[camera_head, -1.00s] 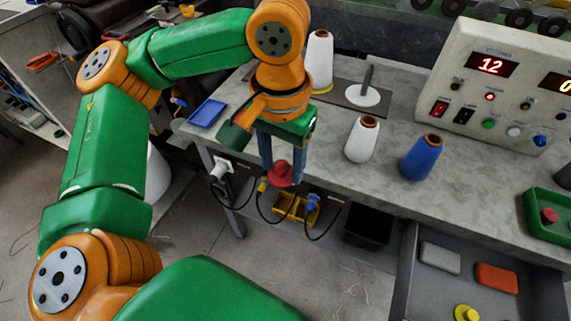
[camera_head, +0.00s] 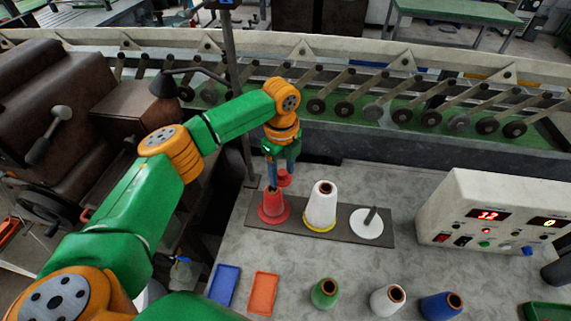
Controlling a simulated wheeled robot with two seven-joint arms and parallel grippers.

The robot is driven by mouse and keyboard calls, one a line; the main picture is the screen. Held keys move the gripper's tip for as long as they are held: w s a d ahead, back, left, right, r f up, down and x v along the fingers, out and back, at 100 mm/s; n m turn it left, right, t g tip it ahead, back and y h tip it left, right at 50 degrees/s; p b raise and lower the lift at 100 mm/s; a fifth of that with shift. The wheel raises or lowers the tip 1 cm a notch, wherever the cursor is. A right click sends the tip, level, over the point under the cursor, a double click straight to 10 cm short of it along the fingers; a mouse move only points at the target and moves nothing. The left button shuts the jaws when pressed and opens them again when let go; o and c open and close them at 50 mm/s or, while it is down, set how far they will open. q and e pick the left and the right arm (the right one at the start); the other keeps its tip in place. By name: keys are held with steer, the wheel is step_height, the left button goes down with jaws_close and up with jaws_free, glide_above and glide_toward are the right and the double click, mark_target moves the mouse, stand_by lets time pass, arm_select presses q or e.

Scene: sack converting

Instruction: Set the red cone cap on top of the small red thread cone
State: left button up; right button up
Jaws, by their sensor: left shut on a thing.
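The red cone cap (camera_head: 285,181) is between the fingers of my left gripper (camera_head: 282,172), which is shut on it. The small red thread cone (camera_head: 273,209) stands upright at the left end of a dark base strip (camera_head: 340,229). Its dark top shows uncovered. The cap appears slightly above and to the right of the cone's top; I cannot tell the exact gap in depth. My fingers partly hide the cap. My right gripper is not in view.
A large white cone (camera_head: 321,206) stands close right of the red cone, then a white disc with a peg (camera_head: 371,222). Green (camera_head: 325,293), white (camera_head: 388,300) and blue (camera_head: 441,305) cones stand nearer. Blue (camera_head: 224,285) and orange (camera_head: 263,293) trays lie front left. A control box (camera_head: 495,225) stands right.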

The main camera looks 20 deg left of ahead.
arm_select(q)
steer(key=a+m+p, duration=0.1)
steer(key=m, duration=0.1)
steer(key=a+m+p, duration=0.1)
steer(key=a+m, duration=0.1)
steer(key=shift+w+f+m, duration=0.1)
steer(key=shift+f+m, duration=0.05)
steer(key=shift+m, duration=0.25)
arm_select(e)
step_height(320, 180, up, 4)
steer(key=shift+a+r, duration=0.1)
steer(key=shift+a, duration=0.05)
arm_select(q)
step_height(320, 180, down, 4)
steer(key=shift+r+b, duration=0.15)
steer(key=shift+b, duration=1.1)
steer(key=shift+f+b, duration=0.3)
steer(key=shift+f, duration=0.25)
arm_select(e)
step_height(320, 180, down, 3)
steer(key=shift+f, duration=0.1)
arm_select(q)
steer(key=shift+r, duration=0.1)
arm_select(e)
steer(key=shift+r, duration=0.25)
arm_select(q)
steer(key=shift+f, duration=0.7)
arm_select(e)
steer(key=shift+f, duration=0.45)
